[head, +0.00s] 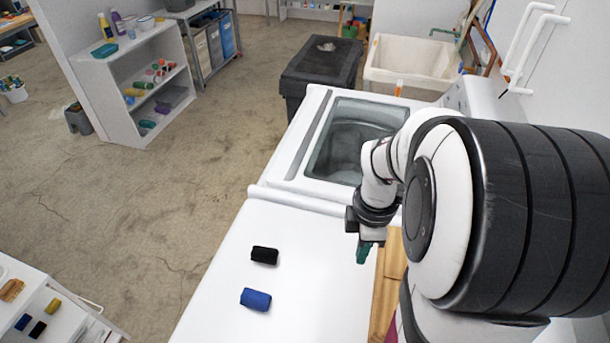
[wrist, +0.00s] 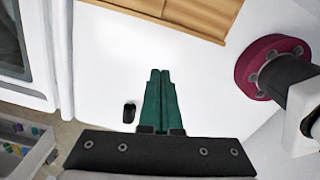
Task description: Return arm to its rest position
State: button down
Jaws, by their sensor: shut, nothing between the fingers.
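My gripper (head: 363,252) shows in the head view with green fingers pointing down, above the white surface beside the wooden board. In the wrist view my gripper (wrist: 160,74) has its two green fingers side by side and shut, with nothing between them. My white and black arm fills the right of the head view and hides part of what lies behind it.
A black roll (head: 264,255) and a blue roll (head: 255,299) lie on the white top (head: 215,285), left of my gripper. A wooden board (head: 390,270) lies close by. Behind is a washer with a glass lid (head: 350,135). A dark bin (head: 320,65) stands further back.

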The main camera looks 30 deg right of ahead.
jog(key=s+a+r+m+y, duration=0.1)
jog(key=s+a+r+m, duration=0.2)
jog(key=s+a+m, duration=0.2)
jog(key=s+a+r+m, duration=0.3)
jog(key=s+a+m, duration=0.2)
jog(key=a+m, duration=0.7)
jog(key=a, duration=0.3)
jog(key=shift+s+r+y, duration=0.15)
jog(key=shift+r+y, duration=0.05)
jog(key=shift+y, duration=0.2)
jog(key=shift+a, duration=0.1)
